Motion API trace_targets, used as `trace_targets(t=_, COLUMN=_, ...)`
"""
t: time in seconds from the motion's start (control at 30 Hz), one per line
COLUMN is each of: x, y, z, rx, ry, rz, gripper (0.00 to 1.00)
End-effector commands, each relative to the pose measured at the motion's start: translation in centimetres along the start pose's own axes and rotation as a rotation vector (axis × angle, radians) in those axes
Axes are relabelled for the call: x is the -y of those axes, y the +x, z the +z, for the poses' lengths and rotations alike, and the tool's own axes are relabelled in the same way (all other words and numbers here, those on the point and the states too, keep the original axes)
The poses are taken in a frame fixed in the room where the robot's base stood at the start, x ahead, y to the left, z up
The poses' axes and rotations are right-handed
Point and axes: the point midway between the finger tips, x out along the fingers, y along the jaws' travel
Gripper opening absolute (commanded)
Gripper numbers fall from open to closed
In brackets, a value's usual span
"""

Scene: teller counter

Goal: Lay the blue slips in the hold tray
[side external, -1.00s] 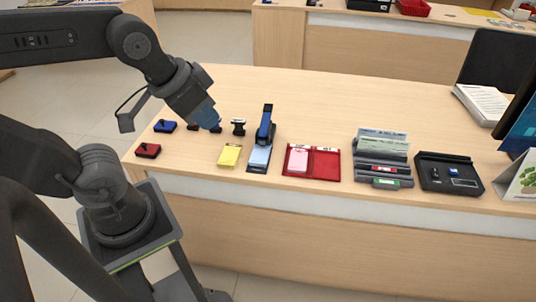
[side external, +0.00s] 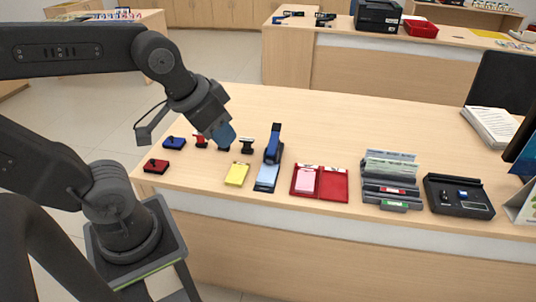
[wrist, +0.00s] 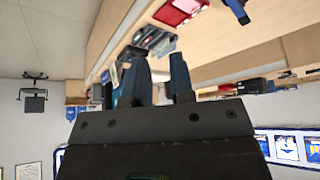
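Light blue slips (side external: 266,178) lie at the near edge of the counter, in front of an upright blue-and-black device (side external: 273,145). Which thing is the hold tray is not certain. A black tray (side external: 432,199) with small items in it sits at the right. A red two-part holder (side external: 333,186) with pink slips (side external: 305,181) lies nearer the middle. My gripper (side external: 224,137) has blue fingers and is above the counter, left of the blue slips. In the wrist view my gripper (wrist: 160,82) shows its fingers apart with nothing between them.
Yellow slips (side external: 236,174) lie left of the blue ones. Small stampers, one blue (side external: 174,143) and one red (side external: 156,166), stand at the left, with others beside my gripper. A grey tiered rack (side external: 388,182) holds pale slips. The counter behind the row is clear.

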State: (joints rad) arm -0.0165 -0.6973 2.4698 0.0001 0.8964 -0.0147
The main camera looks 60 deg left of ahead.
Motion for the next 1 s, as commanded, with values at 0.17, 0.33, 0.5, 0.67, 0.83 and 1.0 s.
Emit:
trace_targets(t=0.17, x=1.3, y=1.8, z=-3.2, rx=0.065, ry=-0.09, rz=-0.025, gripper=0.39)
trace_targets(t=0.33, x=3.2, y=4.7, z=-6.6, rx=0.133, ry=-0.199, rz=-0.053, gripper=0.56)
trace_targets(t=0.5, x=5.6, y=8.4, z=-9.4, rx=0.2, ry=-0.308, rz=-0.08, gripper=0.72)
trace_targets(t=0.67, x=8.3, y=12.6, z=-11.3, rx=0.26, ry=-0.412, rz=-0.106, gripper=0.87)
trace_targets(t=0.83, x=11.5, y=17.7, z=-12.3, rx=0.326, ry=-0.523, rz=-0.133, gripper=0.92)
trace_targets(t=1.0, x=14.7, y=22.8, z=-12.3, rx=0.385, ry=-0.626, rz=-0.158, gripper=0.92)
